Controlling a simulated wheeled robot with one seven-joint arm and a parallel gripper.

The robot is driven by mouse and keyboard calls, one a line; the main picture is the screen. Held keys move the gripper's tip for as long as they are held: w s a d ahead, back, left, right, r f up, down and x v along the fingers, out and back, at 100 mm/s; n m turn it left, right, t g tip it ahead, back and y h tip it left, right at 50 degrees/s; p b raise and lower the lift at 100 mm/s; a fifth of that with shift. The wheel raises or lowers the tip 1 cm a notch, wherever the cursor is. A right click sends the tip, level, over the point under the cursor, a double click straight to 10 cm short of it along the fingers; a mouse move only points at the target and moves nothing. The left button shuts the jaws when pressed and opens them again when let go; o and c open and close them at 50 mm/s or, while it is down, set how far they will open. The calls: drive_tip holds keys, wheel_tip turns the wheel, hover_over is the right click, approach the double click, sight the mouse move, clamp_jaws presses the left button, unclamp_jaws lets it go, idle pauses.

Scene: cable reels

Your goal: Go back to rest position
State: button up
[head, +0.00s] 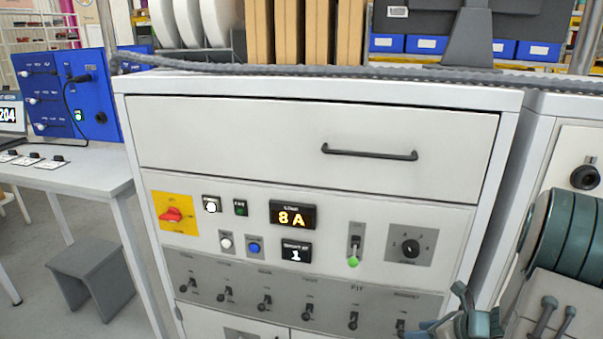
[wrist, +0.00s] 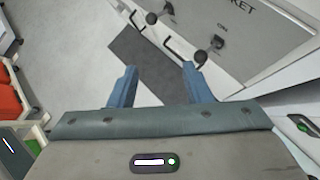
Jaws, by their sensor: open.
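My gripper (wrist: 160,86) is in the lower middle of the wrist view, its two blue fingers spread wide apart with nothing between them. In the head view my gripper (head: 455,322) is partly cut off at the lower right, in front of the lower right part of the white cabinet (head: 320,101). The teal and grey arm behind it fills the right edge. In the wrist view, grey floor and a dark floor patch lie beyond the fingers, and a panel with black handles stands beyond them to the upper right.
The cabinet front carries a black drawer handle (head: 369,152), a red-and-yellow switch (head: 172,214), a display reading 8 A (head: 293,215) and a row of toggle levers. A desk (head: 75,176) and grey stool (head: 92,270) stand left. Red bins (wrist: 8,97) show left in the wrist view.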

drive_tip(key=s+a+r+n+g+h, duration=0.1)
drive_tip(key=s+a+r+n+g, duration=0.5)
drive_tip(key=a+r+n, duration=0.6)
drive_tip(key=s+a+r+n+t+h, duration=0.1)
drive_tip(key=s+a+r+n+h, duration=0.1)
drive_tip(key=s+n, duration=0.3)
drive_tip(key=s+a+r+n+t+h, duration=0.1)
drive_tip(key=s+n, duration=0.4)
drive_tip(key=n, duration=0.8)
drive_tip(key=r+h, duration=0.1)
drive_tip(key=h, duration=0.1)
drive_tip(key=shift+s+a+r+h, duration=0.2)
drive_tip(key=shift+a+r+h, duration=0.05)
drive_tip(key=shift+a+h, duration=0.1)
drive_tip(key=shift+f, duration=0.1)
drive_tip(key=shift+c, duration=0.2)
